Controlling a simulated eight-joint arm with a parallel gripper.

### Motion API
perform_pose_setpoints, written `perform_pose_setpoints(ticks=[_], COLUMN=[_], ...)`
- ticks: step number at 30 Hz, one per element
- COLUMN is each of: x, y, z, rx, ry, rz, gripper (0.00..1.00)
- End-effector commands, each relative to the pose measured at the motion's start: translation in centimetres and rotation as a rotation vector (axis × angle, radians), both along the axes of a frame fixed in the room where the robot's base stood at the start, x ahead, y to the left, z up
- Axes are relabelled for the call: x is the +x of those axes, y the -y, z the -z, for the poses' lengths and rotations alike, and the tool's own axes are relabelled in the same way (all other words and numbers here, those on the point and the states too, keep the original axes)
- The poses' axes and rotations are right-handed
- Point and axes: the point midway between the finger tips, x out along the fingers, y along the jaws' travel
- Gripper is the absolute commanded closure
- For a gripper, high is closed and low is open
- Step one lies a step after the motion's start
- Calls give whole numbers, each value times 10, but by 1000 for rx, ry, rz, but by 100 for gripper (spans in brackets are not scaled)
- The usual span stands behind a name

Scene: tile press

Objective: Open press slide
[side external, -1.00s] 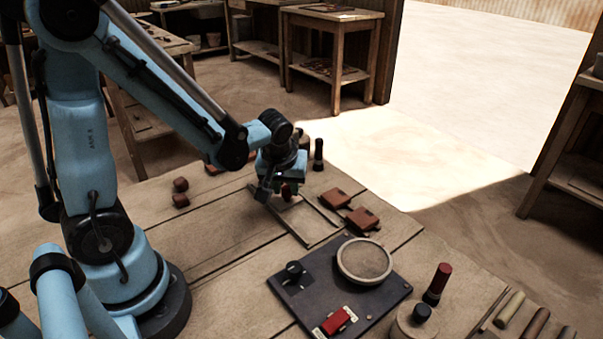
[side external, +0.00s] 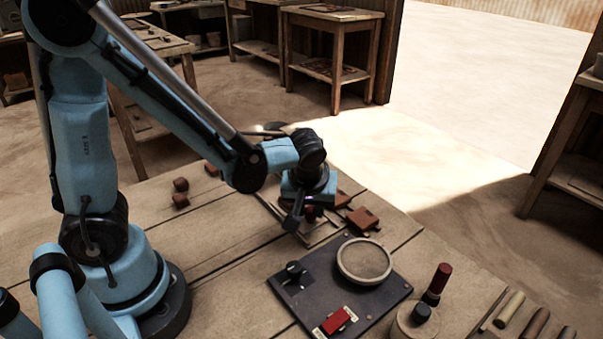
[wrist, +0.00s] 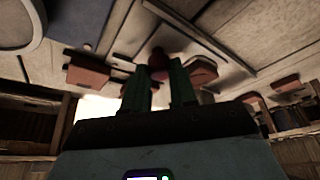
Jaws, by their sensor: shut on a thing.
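The press slide's pale rectangular frame (side external: 326,236) lies on the wooden bench, partly hidden under my arm. A small dark red knob (side external: 310,212) stands over the frame and also shows in the wrist view (wrist: 158,57). My gripper (side external: 302,216) is low over the frame and shut on the knob. In the wrist view its two green fingers (wrist: 159,82) point at the knob, one on either side. The exact contact is dark and hard to see.
A reddish-brown block (side external: 362,219) sits close right of the frame. A red-topped handle (side external: 440,278) stands further right.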

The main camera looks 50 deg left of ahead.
Motion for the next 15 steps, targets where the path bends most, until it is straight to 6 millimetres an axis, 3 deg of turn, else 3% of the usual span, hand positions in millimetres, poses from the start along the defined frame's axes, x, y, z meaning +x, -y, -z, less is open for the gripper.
perform_pose_setpoints(ticks=[6,15], x=[0,0], y=[21,22], z=[0,0], rx=[-2,-2], ry=[2,2], rz=[2,-1], gripper=[100,100])
